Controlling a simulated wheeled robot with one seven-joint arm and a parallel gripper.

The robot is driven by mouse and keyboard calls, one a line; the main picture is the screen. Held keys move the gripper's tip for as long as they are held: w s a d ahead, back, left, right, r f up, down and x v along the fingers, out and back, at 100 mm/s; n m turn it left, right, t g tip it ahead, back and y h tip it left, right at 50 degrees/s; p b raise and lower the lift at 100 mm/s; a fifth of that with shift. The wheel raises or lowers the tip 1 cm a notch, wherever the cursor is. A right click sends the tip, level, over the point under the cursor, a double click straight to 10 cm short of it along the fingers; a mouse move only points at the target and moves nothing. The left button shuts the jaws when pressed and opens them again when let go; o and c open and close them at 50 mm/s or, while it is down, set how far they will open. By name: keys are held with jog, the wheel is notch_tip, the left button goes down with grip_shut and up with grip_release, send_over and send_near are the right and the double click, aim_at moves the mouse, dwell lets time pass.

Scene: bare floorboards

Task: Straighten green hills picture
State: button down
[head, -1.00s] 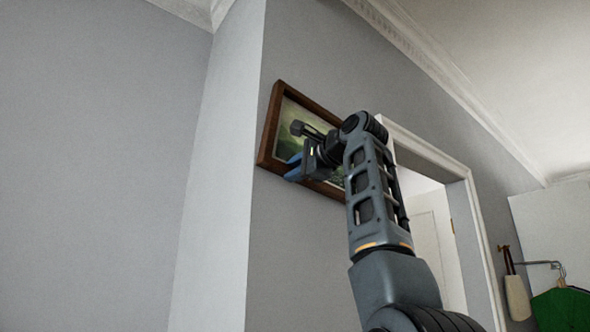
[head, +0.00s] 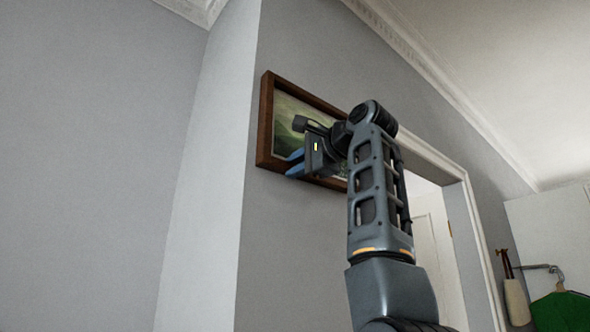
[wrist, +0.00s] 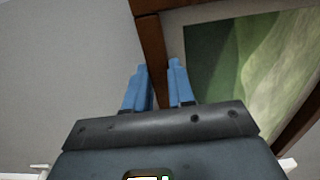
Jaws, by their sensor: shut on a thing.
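The green hills picture (head: 283,138) hangs on the grey wall in a brown wooden frame (head: 265,120). In the head view its left side leans only slightly and its lower edge slopes down to the right. My gripper (head: 296,164) is at the lower edge, with its blue fingers on the frame. In the wrist view the fingers (wrist: 159,82) stand on either side of a brown frame bar (wrist: 152,45), shut on it. The green print (wrist: 240,60) is to the right of the bar. My arm hides the picture's right part in the head view.
A wall corner (head: 245,180) is close to the left of the picture. A white door frame (head: 462,210) stands to the right. Farther right a green garment (head: 562,312) hangs from a hook. A ceiling moulding (head: 430,75) runs above.

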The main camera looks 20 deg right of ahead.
jog(key=c, duration=1)
grip_release()
jog(key=shift+o, duration=0.2)
jog(key=b+v, duration=0.2)
jog(key=v, duration=0.5)
jog(key=shift+s, duration=0.35)
jog(key=shift+d, duration=0.1)
